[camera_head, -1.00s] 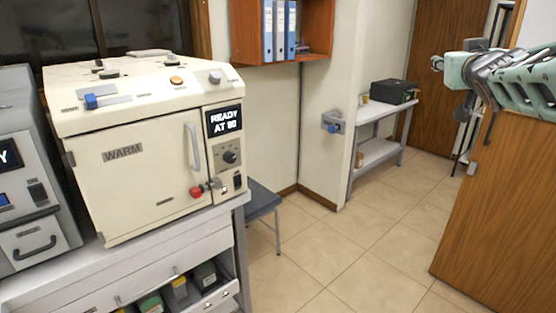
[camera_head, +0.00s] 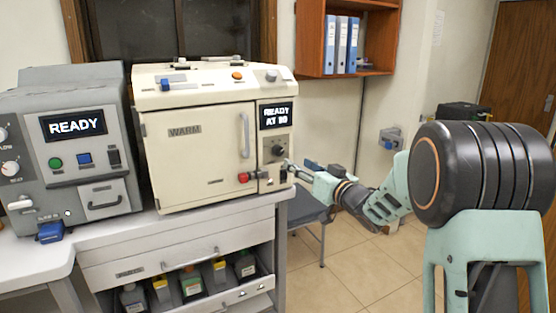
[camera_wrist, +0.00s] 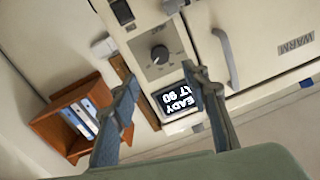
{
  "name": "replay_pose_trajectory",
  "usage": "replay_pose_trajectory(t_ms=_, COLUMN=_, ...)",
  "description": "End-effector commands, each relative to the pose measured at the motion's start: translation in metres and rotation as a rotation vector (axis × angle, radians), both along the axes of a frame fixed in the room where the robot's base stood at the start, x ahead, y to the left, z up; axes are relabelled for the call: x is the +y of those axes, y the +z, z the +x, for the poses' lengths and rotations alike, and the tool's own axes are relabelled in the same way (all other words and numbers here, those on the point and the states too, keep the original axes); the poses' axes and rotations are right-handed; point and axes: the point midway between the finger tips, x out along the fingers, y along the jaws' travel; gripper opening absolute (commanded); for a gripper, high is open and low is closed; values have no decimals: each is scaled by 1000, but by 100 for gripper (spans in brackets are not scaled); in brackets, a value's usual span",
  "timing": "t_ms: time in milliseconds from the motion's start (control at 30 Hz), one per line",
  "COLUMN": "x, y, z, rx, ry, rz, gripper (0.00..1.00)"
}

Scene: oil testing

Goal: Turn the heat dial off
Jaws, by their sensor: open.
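The cream oven marked WARM (camera_head: 195,150) stands on the bench. A black dial (camera_head: 277,150) sits on its right panel under a lit display (camera_head: 276,116) reading READY AT 90. My gripper (camera_head: 289,168) is to the right of that panel, slightly below the dial. In the wrist view, turned over, the dial (camera_wrist: 160,55) shows beyond the fingertips of my gripper (camera_wrist: 160,75). The fingers are apart and empty, and do not visibly touch the dial.
A red knob (camera_head: 243,177) and a door handle (camera_head: 245,135) are on the oven front. Several bottles (camera_head: 191,284) stand in the shelf below. A grey stool (camera_head: 308,213) is right of the bench. Open floor (camera_head: 335,285) lies right of it.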

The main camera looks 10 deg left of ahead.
Motion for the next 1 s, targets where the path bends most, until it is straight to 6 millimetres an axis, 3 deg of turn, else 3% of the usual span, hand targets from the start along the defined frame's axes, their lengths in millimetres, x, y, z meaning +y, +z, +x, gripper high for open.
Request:
replay_pose_trajectory(t_ms=600, x=55, y=0, z=73, rx=-2, ry=0, rz=-2, gripper=42)
replay_pose_trajectory(t_ms=1000, x=63, y=1, z=85, rx=-1, ry=-1, rz=-2, gripper=42)
